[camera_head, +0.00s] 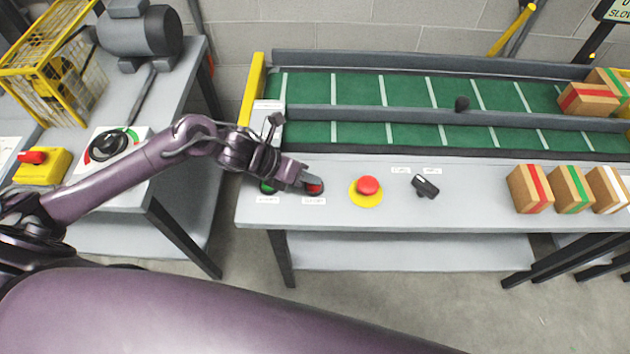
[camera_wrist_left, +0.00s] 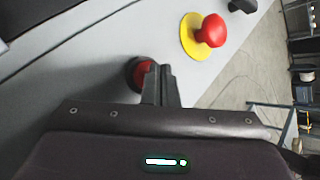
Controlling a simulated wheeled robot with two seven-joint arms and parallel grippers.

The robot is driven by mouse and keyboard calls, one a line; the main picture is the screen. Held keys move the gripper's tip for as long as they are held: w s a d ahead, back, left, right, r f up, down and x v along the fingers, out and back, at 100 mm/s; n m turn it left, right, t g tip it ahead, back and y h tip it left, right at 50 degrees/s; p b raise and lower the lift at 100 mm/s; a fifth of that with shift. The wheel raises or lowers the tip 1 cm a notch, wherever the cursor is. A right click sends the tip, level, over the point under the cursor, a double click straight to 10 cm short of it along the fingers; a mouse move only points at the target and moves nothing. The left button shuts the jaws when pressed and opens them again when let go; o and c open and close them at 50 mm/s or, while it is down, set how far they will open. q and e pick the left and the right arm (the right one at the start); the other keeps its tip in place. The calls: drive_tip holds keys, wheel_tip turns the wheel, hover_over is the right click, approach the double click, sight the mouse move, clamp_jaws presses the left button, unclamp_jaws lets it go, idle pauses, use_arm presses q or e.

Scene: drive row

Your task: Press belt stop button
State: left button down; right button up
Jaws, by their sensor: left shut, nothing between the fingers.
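The red stop button (camera_head: 314,187) sits in a dark ring on the grey panel in front of the green belt, with a small label below it. My left gripper (camera_head: 304,182) is shut and empty, its fingertips right at this button. In the left wrist view the red button (camera_wrist_left: 140,74) shows beside the closed fingertips (camera_wrist_left: 158,70), which cover part of it. I cannot tell whether they touch or press it. A green button (camera_head: 267,187) lies to the left, partly under my gripper. My right gripper is not in view.
A red mushroom button on a yellow base (camera_head: 367,187) stands just right of my gripper. A black selector switch (camera_head: 425,186) is further right. Striped boxes (camera_head: 530,189) stand at the panel's right end. A side table (camera_head: 180,110) with a motor is at left.

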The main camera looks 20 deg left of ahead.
sight(309, 185)
use_arm(q)
drive_tip(key=shift+r, duration=0.3)
drive_tip(key=shift+r+p, duration=2.05)
drive_tip(key=shift+r, duration=1)
